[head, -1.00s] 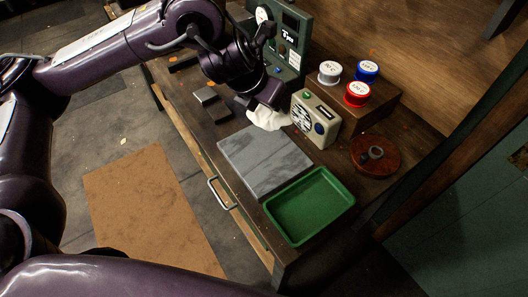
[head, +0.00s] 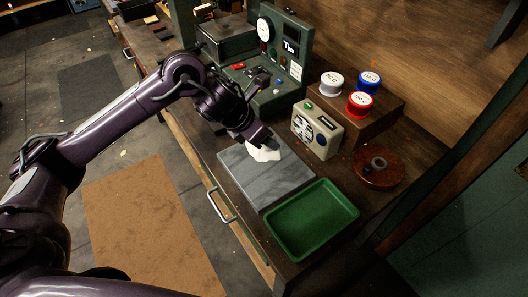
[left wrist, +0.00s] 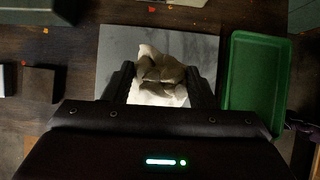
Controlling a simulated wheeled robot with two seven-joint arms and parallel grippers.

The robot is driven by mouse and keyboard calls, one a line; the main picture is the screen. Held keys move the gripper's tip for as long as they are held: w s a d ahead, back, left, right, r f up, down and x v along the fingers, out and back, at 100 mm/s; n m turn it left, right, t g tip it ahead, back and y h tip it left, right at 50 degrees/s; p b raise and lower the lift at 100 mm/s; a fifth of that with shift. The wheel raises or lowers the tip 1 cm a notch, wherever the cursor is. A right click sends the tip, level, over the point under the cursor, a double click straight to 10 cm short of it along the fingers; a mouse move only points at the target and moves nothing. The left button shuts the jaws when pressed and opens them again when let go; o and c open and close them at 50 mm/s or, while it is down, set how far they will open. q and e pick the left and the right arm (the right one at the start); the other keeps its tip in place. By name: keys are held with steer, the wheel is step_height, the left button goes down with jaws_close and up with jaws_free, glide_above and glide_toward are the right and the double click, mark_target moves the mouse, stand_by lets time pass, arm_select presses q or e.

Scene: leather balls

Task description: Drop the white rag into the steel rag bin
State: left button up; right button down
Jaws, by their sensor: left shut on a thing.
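The white rag (head: 264,153) hangs crumpled from my left gripper (head: 262,143), over the back part of the grey slab in the head view. In the left wrist view the rag (left wrist: 160,78) is bunched between the two dark fingers of my left gripper (left wrist: 160,88), which are shut on it. I cannot tell whether the rag touches the slab. I see no steel rag bin that I can make out in either view. My right gripper is not in view.
The grey slab (head: 262,185) lies on the workbench beside an empty green tray (head: 312,218). A beige radio-like box (head: 316,130), a wooden block with three labelled spools (head: 360,104) and a round brown piece (head: 377,166) stand to the right. A green gauge machine (head: 285,60) stands behind.

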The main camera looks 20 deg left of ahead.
arm_select(q)
steer(key=shift+f, duration=3.3)
steer(key=o, duration=1)
steer(key=shift+c, duration=0.2)
steer(key=shift+r, duration=0.1)
